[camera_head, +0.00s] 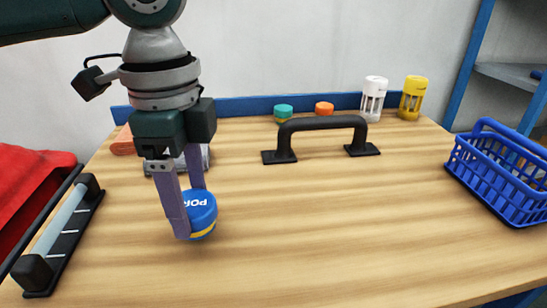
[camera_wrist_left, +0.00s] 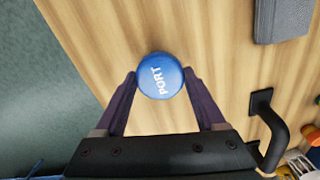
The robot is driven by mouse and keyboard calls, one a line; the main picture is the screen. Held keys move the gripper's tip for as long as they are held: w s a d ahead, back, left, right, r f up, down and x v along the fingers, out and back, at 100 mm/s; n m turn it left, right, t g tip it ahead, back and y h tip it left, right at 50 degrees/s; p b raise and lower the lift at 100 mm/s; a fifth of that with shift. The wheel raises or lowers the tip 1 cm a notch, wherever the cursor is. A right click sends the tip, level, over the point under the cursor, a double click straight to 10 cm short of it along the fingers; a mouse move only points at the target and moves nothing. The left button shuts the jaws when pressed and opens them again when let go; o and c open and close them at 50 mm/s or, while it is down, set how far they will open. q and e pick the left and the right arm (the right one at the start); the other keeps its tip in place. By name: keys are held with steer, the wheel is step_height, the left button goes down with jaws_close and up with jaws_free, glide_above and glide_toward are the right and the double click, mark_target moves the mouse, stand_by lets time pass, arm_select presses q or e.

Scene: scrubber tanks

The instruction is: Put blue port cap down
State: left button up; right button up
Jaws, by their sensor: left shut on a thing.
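The blue port cap (camera_head: 202,212) is a short round cap with white lettering and a yellow band low on its side. My left gripper (camera_head: 190,212) is shut on it, with a purple finger on either side, over the left part of the wooden table (camera_head: 330,230). My right gripper is not in view.
A black handle (camera_head: 322,125) is fixed mid-table. Behind it stand green (camera_head: 284,112) and orange (camera_head: 324,109) caps, a white canister (camera_head: 373,97) and a yellow one (camera_head: 412,98). A blue basket (camera_head: 500,170) is at right, a bar rack (camera_head: 62,235) at left. The front middle is clear.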

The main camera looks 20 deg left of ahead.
arm_select(q)
steer(key=shift+f, duration=0.8)
steer(key=shift+f, duration=0.15)
steer(key=o, duration=1.6)
